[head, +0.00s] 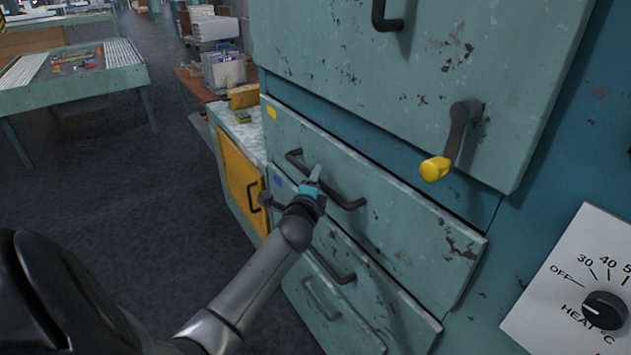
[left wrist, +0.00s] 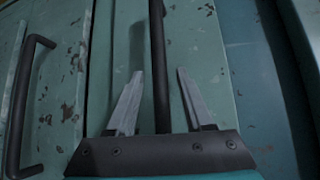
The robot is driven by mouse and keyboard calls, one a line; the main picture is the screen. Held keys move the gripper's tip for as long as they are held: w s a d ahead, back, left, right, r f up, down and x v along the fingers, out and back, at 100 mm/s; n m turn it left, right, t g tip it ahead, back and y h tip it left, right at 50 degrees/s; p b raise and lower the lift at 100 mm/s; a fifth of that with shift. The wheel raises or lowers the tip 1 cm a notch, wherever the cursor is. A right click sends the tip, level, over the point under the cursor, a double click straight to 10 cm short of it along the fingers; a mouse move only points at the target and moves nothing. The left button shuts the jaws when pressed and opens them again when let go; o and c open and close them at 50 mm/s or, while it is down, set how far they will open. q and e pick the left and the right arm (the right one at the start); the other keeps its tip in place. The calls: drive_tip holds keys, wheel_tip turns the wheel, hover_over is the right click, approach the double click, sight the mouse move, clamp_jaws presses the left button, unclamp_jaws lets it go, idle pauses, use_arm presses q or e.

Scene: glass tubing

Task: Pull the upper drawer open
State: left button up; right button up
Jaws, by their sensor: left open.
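The upper drawer (head: 400,236) has a worn pale green front with a yellow tag at its upper left, and it looks shut. Its dark bar handle (head: 345,200) runs across the front, partly hidden by my left gripper. My left gripper (head: 317,173) is at the middle of this handle. In the left wrist view the upper drawer's handle (left wrist: 158,60) passes between the two grey fingers of my left gripper (left wrist: 157,98), with a gap on both sides. The fingers are open. My right gripper is not in view.
Lower drawers with bar handles (head: 333,266) sit below. Above is a green door with a yellow-tipped lever (head: 437,168). A heat dial (head: 604,310) is at the right. A yellow cabinet door (head: 242,180) is left of the drawers. The floor (head: 120,200) at the left is clear.

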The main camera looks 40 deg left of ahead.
use_arm(q)
clamp_jaws()
idle(0.4)
idle(1.1)
